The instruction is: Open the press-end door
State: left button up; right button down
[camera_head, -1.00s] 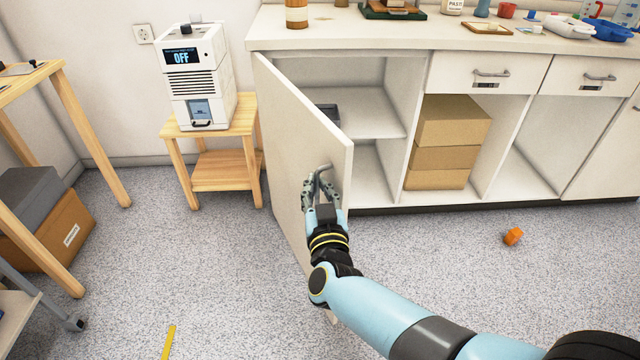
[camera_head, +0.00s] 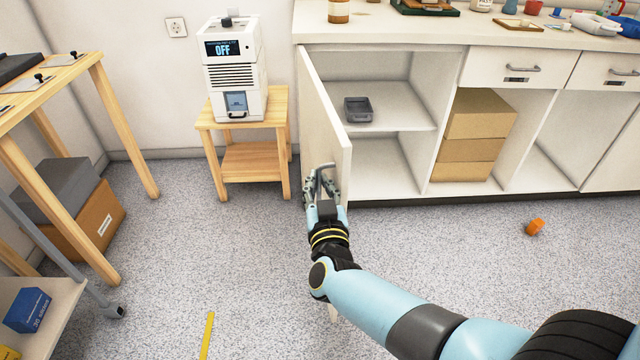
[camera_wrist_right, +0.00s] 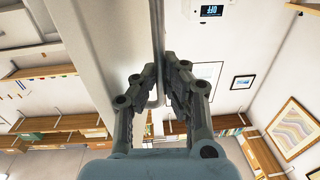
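The white press-end door (camera_head: 322,105) stands swung out from the left end of the counter cabinet, seen nearly edge-on in the head view. Its grey bar handle (camera_head: 326,174) is near the lower part of the free edge. My right gripper (camera_head: 321,188) is at the handle, its fingers on either side of the bar. In the right wrist view the handle (camera_wrist_right: 156,92) runs between the fingers (camera_wrist_right: 160,85), which look closed on it, with the door panel (camera_wrist_right: 110,45) beside them. My left gripper is out of view.
The open compartment holds a grey tray (camera_head: 358,109) on its shelf (camera_head: 400,118). Cardboard boxes (camera_head: 474,140) fill the neighbouring bay. A wooden stand (camera_head: 243,160) with a white machine (camera_head: 232,75) is left of the door.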

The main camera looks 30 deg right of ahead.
jog(key=c, duration=1.4)
grip_release()
jog(key=shift+w+a, duration=0.2)
jog(key=shift+s, duration=0.1)
jog(key=shift+s, duration=0.15)
jog(key=v, duration=0.7)
